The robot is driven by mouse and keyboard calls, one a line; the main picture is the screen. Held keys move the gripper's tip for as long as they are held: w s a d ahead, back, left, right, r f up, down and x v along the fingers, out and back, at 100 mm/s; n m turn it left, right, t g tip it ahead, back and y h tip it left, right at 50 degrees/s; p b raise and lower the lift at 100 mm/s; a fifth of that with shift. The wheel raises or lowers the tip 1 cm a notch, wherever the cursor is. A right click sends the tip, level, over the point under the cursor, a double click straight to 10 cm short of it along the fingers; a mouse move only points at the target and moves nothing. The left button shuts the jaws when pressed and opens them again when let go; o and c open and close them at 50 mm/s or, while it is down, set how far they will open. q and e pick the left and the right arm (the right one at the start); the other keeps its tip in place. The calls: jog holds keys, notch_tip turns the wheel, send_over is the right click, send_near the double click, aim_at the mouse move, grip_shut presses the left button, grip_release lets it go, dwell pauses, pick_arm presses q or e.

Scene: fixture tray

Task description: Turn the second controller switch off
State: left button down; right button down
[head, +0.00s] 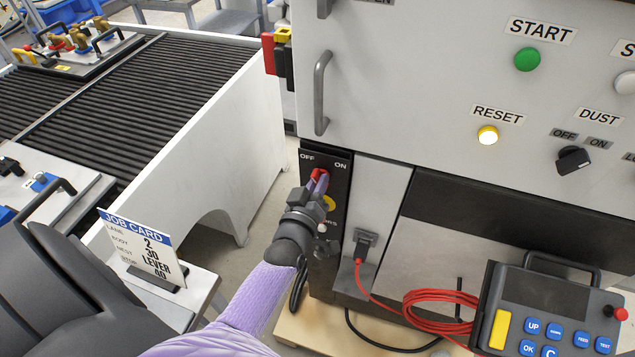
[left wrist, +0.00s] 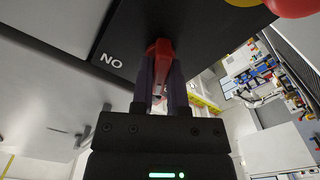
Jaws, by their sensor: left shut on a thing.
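A red switch handle (head: 319,172) sits on a black switch panel (head: 340,190) with OFF printed at its upper left and ON at its upper right. My left gripper (head: 318,182) is shut on the red handle. In the left wrist view the gripper's two dark fingers (left wrist: 160,85) close on either side of the red handle (left wrist: 159,50), beside upside-down ON lettering. The fingers hide part of the handle, so I cannot tell exactly which label it points to. My right gripper is not in view.
The machine's white front carries a green START button (head: 527,59), a RESET button (head: 488,135) and a black DUST knob (head: 573,160). A vertical grey bar handle (head: 321,95) juts out above the panel. Right of it are a red cable (head: 440,299) and a pendant (head: 550,315). A job card (head: 143,250) stands left.

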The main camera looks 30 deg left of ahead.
pick_arm(q)
jog(key=c, duration=0.6)
grip_release()
jog(key=p+v, duration=0.1)
jog(key=v, duration=0.9)
